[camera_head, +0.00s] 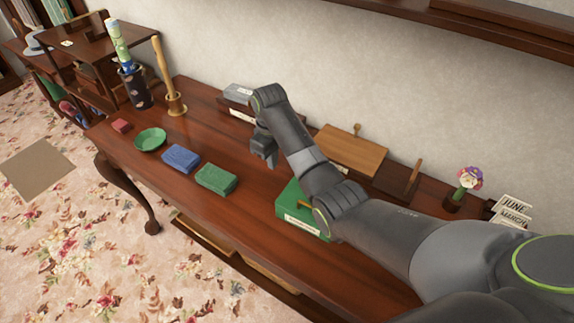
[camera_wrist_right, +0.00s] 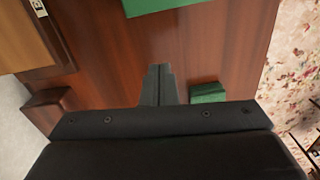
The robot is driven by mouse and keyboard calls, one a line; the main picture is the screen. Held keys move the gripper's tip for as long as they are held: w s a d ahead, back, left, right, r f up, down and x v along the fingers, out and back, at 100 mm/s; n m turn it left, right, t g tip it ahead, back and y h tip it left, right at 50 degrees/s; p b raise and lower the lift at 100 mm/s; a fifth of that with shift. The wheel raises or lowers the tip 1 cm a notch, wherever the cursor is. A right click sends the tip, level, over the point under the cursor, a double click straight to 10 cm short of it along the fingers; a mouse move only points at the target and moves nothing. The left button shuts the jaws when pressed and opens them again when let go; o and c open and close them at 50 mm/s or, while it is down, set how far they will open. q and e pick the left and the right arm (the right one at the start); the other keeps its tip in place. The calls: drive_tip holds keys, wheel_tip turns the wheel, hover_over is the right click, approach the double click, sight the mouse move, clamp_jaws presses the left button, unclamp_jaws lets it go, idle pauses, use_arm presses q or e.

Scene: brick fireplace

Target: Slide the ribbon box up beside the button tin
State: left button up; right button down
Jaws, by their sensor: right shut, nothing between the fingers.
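I cannot read the labels well enough to tell which thing is the ribbon box and which the button tin. A green box (camera_head: 290,213) with a white label stands on the table, partly hidden by my right arm; its edge shows in the right wrist view (camera_wrist_right: 160,5). A dark box (camera_head: 236,97) with pale labels stands at the back by the wall, partly behind my arm. My right gripper (camera_head: 266,160) is shut and empty over the table between these boxes; its closed fingers show in the wrist view (camera_wrist_right: 158,72). My left gripper is out of view.
A small green box (camera_head: 216,178), a blue box (camera_head: 180,158), a green dish (camera_head: 150,139) and a red block (camera_head: 121,126) line the front.

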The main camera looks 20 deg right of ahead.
hover_over(274, 190)
drive_tip(key=f, duration=0.4)
drive_tip(key=shift+a+f, duration=0.2)
drive_tip(key=f, duration=0.5)
drive_tip(key=shift+w+d, duration=0.1)
drive_tip(key=shift+d, duration=0.1)
drive_tip(key=shift+s+d+r+p, duration=0.1)
drive_tip(key=shift+s+d+p, duration=0.25)
drive_tip(key=shift+s+p, duration=0.2)
drive_tip(key=shift+s+d+r+p, duration=0.1)
drive_tip(key=shift+s+d+p, duration=0.25)
drive_tip(key=shift+s+p, duration=0.2)
drive_tip(key=shift+s+d+f, duration=0.1)
drive_tip(key=shift+s+d, duration=0.25)
drive_tip(key=shift+s, duration=0.1)
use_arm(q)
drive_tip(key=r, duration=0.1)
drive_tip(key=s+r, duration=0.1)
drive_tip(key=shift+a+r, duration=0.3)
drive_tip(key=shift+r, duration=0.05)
use_arm(e)
drive_tip(key=shift+s+f, duration=0.1)
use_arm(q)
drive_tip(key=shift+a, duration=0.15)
